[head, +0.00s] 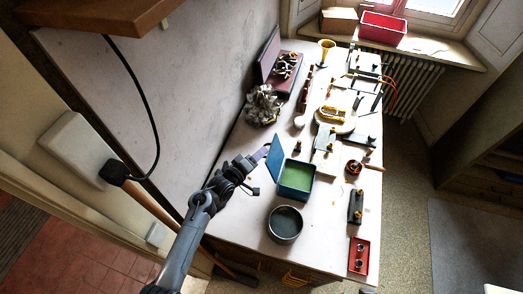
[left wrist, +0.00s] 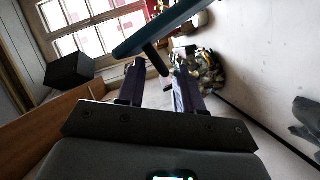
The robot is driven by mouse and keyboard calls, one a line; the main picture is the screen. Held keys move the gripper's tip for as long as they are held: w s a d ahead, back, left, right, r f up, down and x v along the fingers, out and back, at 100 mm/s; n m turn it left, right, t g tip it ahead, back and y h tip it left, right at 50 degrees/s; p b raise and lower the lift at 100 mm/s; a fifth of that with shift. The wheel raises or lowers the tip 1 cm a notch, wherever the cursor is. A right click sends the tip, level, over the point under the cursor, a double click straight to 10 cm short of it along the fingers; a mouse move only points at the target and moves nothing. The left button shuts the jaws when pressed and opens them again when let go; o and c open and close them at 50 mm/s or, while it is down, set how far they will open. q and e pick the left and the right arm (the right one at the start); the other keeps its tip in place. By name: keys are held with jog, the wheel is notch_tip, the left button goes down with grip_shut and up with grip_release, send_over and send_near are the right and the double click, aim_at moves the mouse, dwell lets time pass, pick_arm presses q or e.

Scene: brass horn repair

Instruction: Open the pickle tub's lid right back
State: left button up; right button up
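The pickle tub (head: 296,190) is a blue square tub with green liquid inside, standing on the bench. Its blue lid (head: 275,158) is raised at the tub's left side, standing steeply up and clear of the opening. My left gripper (head: 264,154) is at the lid's outer left side. In the left wrist view, the lid (left wrist: 165,28) crosses beyond the fingertips as a blue slab. A dark bar-like handle (left wrist: 156,60) projects from it between the fingers. The fingers of my left gripper (left wrist: 158,82) are apart, with gaps beside the handle. My right gripper is not in view.
A round grey pot (head: 285,224) stands just in front of the tub. A crumpled grey heap (head: 263,105) lies behind, near the wall. Tools and a red tray (head: 359,256) occupy the right side. The wall (head: 200,90) runs close along the left.

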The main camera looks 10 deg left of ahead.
pick_arm(q)
jog(key=p+v, duration=0.7)
jog(key=v, duration=0.2)
dwell(0.4)
